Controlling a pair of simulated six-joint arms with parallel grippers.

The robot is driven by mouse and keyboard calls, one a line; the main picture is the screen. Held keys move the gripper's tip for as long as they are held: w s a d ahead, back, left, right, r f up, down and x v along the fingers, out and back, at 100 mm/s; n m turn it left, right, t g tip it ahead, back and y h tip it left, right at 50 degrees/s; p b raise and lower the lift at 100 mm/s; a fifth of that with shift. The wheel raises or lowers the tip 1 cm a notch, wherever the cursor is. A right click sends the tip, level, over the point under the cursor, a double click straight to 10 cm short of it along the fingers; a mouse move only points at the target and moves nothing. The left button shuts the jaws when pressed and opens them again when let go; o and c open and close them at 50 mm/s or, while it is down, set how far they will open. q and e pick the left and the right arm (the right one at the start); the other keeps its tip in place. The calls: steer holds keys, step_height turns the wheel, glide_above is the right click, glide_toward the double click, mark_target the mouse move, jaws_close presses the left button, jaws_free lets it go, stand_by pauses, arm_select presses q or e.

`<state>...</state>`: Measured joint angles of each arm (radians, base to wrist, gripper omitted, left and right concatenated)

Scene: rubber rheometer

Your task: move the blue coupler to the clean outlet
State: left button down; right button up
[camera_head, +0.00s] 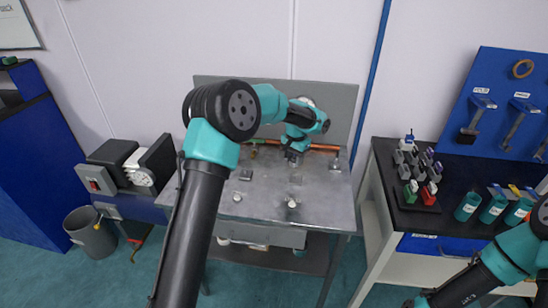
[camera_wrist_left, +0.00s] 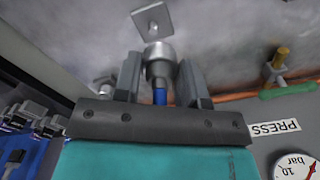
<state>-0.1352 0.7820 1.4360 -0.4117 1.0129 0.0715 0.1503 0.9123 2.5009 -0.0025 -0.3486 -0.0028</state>
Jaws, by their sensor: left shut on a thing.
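In the left wrist view, my left gripper (camera_wrist_left: 158,80) is shut on the blue coupler (camera_wrist_left: 160,63), a round silver-grey body with a blue part (camera_wrist_left: 160,96) between the fingers. A square grey plate with a short stem (camera_wrist_left: 152,20) appears just beyond the coupler; I cannot tell whether they touch. In the head view, my left gripper (camera_head: 294,156) is low over the back of the metal bench, in front of the copper pipe (camera_head: 325,147). The coupler is too small to make out there. I cannot tell which fitting is the clean outlet.
The metal bench (camera_head: 262,188) carries several small fittings, one at the front (camera_head: 291,203). A grey backboard (camera_head: 343,105) stands behind it. In the wrist view, a brass and green valve (camera_wrist_left: 280,62) and a gauge (camera_wrist_left: 297,168) sit at right. A dark bench (camera_head: 450,195) with bottles stands right.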

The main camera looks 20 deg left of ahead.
mark_target(296, 176)
arm_select(q)
steer(key=shift+d, duration=0.5)
steer(key=shift+f, duration=2.05)
steer(key=shift+f, duration=0.4)
steer(key=shift+f, duration=0.35)
steer(key=shift+f, duration=0.55)
steer(key=c, duration=0.6)
jaws_free()
